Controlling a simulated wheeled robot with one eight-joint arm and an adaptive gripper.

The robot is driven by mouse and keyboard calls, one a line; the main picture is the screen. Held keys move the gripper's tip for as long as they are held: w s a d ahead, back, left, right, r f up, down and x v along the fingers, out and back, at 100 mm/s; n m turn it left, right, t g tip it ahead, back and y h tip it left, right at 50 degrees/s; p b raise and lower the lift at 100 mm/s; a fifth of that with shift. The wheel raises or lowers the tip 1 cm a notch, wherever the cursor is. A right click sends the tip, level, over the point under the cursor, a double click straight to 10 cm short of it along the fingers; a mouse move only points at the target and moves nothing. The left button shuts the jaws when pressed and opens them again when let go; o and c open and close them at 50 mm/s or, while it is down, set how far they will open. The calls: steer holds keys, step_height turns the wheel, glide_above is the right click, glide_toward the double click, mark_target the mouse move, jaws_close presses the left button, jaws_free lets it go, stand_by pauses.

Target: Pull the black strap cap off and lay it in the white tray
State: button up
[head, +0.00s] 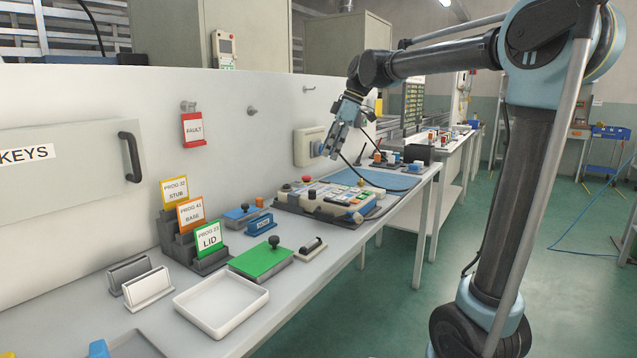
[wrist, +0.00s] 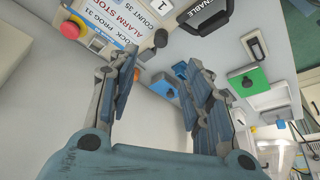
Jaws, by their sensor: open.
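A black curved strap-like piece (wrist: 207,14) sits by the ENABLE label on the control panel, at the top of the wrist view. I cannot tell for sure that it is the strap cap. The control panel (head: 325,206) lies on the bench in the head view, its small parts hard to make out. My gripper (head: 340,143) is raised above the panel's far side. In the wrist view my gripper (wrist: 160,68) is open with nothing between its fingers. The white tray (head: 222,328) is empty on the near bench, well away from my gripper.
A green block with a black knob (head: 262,262) lies between tray and panel. PROG card holders (head: 195,245) stand against the wall. A red emergency button (wrist: 70,30) rises from the panel. A black cable (head: 380,187) arches over the bench. A KEYS cabinet (head: 60,170) is at left.

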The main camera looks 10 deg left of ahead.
mark_target(312, 190)
steer(key=x, duration=1.4)
steer(key=shift+f, duration=0.1)
jaws_close()
steer(key=c, duration=1)
jaws_free()
jaws_close()
steer(key=shift+o, duration=0.4)
jaws_free()
jaws_close()
steer(key=shift+r, duration=0.45)
